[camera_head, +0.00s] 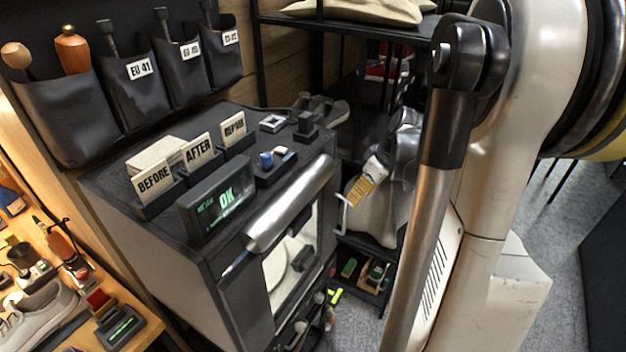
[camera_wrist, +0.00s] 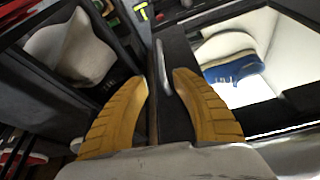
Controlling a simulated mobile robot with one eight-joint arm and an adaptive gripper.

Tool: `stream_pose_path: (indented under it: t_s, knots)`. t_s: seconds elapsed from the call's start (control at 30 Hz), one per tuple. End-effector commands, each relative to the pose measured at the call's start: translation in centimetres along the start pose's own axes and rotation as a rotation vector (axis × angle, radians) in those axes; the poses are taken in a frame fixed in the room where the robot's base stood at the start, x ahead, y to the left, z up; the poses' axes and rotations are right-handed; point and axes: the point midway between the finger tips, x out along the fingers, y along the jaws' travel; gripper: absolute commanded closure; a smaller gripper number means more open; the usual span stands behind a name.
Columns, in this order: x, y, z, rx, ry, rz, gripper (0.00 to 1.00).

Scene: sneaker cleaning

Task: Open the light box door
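The light box (camera_head: 235,285) is a dark cabinet with a bright white interior behind its framed front. The door's dark frame (camera_wrist: 178,105) runs up the middle of the wrist view. A thin pale handle (camera_head: 342,214) stands out at the front's right side; it also shows in the wrist view (camera_wrist: 162,66), between and just beyond the fingertips. My gripper (camera_head: 361,190) has yellow fingers and is open beside the handle. In the wrist view its fingertips (camera_wrist: 160,80) are well apart, one each side of the handle's line. The door looks shut; contact with the handle cannot be told.
A blue and white shoe (camera_wrist: 235,60) sits inside the light box. A silver cylinder (camera_head: 290,203) lies along its top front edge. Label cards and an OK display (camera_head: 217,200) stand on top. A dark shelf rack (camera_head: 300,25) with bags and shoes stands close behind my gripper.

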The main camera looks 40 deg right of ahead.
Motion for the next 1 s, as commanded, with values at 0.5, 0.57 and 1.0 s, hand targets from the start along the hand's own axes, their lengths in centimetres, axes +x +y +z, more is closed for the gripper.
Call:
stream_pose_path:
  t_s: [0.5,0.57,1.0]
  knots:
    - [9.1,0.0,0.1,-0.002,0.0,0.0,0.68]
    - [9.8,0.0,0.1,-0.002,-0.001,0.001,0.68]
    - [10.7,0.0,0.0,-0.001,0.0,0.001,0.72]
